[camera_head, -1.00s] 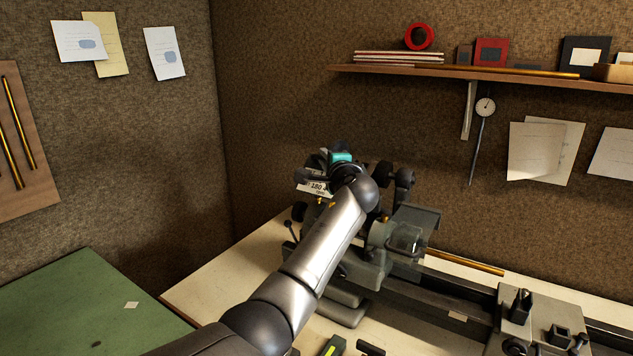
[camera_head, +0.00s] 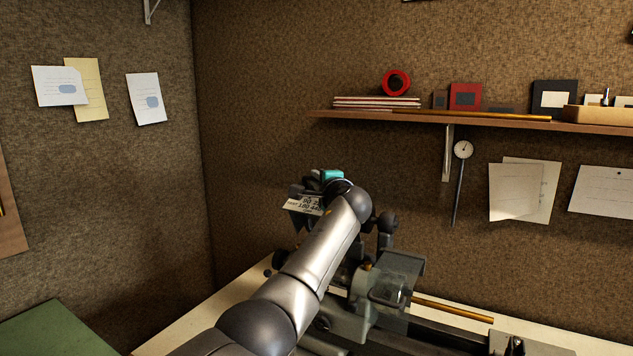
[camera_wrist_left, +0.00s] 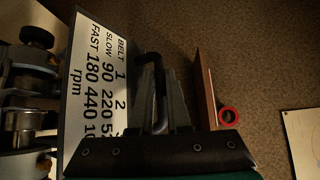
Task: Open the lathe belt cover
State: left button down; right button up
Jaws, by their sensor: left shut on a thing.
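The belt cover is a dark panel with a white belt-speed label (camera_wrist_left: 95,90), seen in the left wrist view and as a small tilted plate in the head view (camera_head: 303,205). It stands tilted at the left end of the lathe (camera_head: 350,315). My left gripper (camera_wrist_left: 165,95) is shut on a dark bent handle (camera_wrist_left: 153,72) beside the label. In the head view my left arm hides the fingertips and much of the headstock; only the gripper's teal part shows. Pulleys (camera_wrist_left: 25,130) show uncovered left of the panel. My right gripper is not in view.
A wall shelf (camera_head: 470,120) holds books, a red roll and frames behind the lathe. A dial gauge (camera_head: 463,150) hangs below it. A green surface (camera_head: 60,332) lies at lower left.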

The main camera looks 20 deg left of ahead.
pick_arm(q)
jog(key=c, duration=0.9)
grip_release()
jog(key=shift+s, duration=0.1)
jog(key=shift+v, duration=1.15)
jog(key=b+v, duration=0.2)
jog(key=v, duration=1.1)
jog(key=shift+r+b, duration=0.1)
jog(key=shift+b, duration=0.2)
